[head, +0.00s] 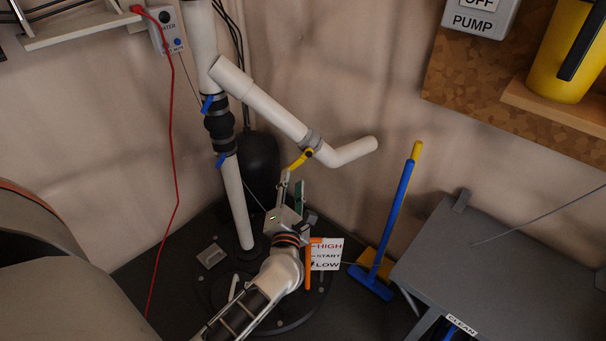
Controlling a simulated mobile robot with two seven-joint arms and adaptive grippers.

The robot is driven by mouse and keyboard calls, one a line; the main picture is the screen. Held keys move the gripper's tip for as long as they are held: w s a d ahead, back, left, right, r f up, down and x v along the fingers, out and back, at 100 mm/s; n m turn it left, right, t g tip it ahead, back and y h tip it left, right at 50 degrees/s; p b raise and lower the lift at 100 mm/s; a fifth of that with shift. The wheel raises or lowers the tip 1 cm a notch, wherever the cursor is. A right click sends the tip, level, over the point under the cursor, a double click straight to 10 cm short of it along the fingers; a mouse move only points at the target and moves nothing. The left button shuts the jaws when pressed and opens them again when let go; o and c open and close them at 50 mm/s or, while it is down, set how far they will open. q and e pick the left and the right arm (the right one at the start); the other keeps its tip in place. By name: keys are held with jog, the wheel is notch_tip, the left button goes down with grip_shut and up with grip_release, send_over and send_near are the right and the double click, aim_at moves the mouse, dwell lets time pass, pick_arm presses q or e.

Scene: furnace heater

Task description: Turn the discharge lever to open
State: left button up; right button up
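The yellow discharge lever (298,162) sits on the slanted white discharge pipe (275,113), near its grey collar before the bend. The lever points down and to the left. My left gripper (292,180) is just below the lever, pointing up, with its two fingers apart. One fingertip is close to the lever's lower end; I cannot tell whether they touch. Nothing shows between the fingers. My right gripper is out of view.
An upright white pipe (237,200) with blue valve handles stands left of the gripper. A HIGH/START/LOW sign (327,254) is beside my wrist. A blue broom (397,210) leans right. A grey table (480,260) fills the lower right. A red cable (174,150) hangs left.

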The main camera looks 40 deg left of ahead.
aim_at(291, 168)
pick_arm(q)
jog(key=shift+n+g, duration=0.5)
jog(key=shift+n, duration=0.4)
jog(key=x, duration=0.3)
jog(key=f+b+x, duration=0.1)
jog(key=x, duration=0.4)
jog(key=shift+w+a+f, duration=0.1)
jog(key=shift+a+f, duration=0.15)
jog(key=shift+a, duration=0.25)
jog(key=shift+c, duration=0.5)
grip_shut()
